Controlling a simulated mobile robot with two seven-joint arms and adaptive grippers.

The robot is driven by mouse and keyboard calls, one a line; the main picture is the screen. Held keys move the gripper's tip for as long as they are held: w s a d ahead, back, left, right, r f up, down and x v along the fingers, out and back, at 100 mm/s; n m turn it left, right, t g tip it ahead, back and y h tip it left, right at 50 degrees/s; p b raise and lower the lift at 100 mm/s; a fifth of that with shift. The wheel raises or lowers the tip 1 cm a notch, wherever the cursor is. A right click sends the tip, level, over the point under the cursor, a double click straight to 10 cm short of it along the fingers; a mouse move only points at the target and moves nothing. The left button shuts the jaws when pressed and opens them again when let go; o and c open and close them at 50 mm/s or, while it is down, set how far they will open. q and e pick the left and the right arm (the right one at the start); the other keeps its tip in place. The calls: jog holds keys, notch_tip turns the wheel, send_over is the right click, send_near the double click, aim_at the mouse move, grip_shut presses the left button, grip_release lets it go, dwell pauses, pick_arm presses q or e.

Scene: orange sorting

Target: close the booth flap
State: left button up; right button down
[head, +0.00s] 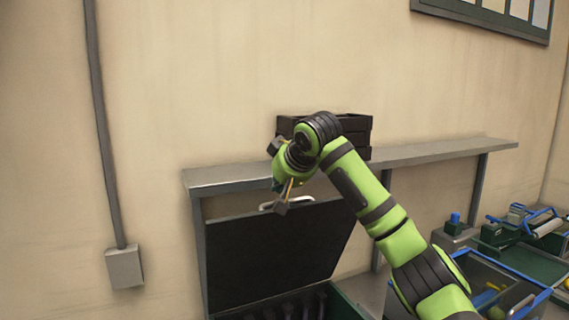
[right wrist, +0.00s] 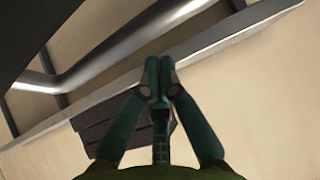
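The booth flap (head: 270,260) is a dark panel standing raised, tilted back above a dark-green-edged booth (head: 346,304) at the bottom of the head view. A pale handle (head: 290,203) runs along its upper edge. My right gripper (head: 279,198) is at the handle's left end in the head view; whether it touches is unclear. In the right wrist view its teal fingers (right wrist: 160,72) are together at the tips, with nothing visible between them. A curved grey bar, seemingly the handle (right wrist: 38,82), lies left of the fingertips, apart from them. My left gripper is out of view.
A grey wall shelf (head: 430,153) runs behind the flap, with a dark slatted crate (head: 357,130) on it, partly hidden by my right arm. A blue-edged clear bin (head: 480,270) and green equipment (head: 500,234) stand at the right. A conduit box (head: 125,268) is on the left wall.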

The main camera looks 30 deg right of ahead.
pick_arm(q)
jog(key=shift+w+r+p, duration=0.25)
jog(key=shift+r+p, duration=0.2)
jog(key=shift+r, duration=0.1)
pick_arm(e)
jog(key=s, duration=0.3)
jog(key=shift+s+a+f, duration=0.1)
jog(key=shift+s, duration=0.25)
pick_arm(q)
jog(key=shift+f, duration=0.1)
pick_arm(e)
jog(key=shift+s, duration=0.1)
